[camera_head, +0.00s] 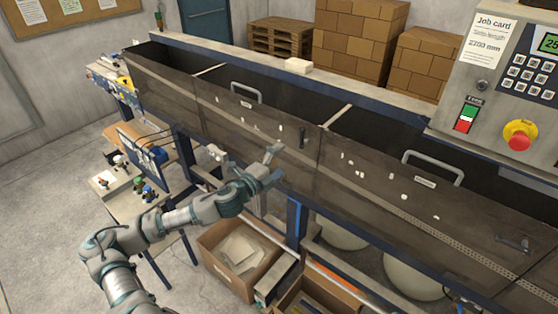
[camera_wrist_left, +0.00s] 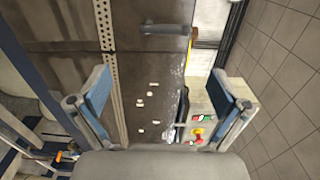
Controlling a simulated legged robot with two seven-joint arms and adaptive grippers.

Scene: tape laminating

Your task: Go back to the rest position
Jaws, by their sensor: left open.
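My left gripper (camera_head: 274,168) is in front of the long dark machine cabinet (camera_head: 230,130), near its middle, in the head view. In the left wrist view my left gripper (camera_wrist_left: 160,95) has its two blue-padded fingers spread wide apart, with nothing between them but the view of the cabinet front. The gripper is open and empty. A dark handle (camera_wrist_left: 168,30) on the cabinet shows beyond the fingers in the left wrist view. My right gripper is not in either view.
A control panel (camera_head: 500,70) with a red stop button (camera_head: 519,135) stands at the right. An open cardboard box (camera_head: 240,250) with flat pieces sits below my left arm. A small table (camera_head: 125,205) holds small items at the left. Cardboard boxes (camera_head: 360,35) stand behind the machine.

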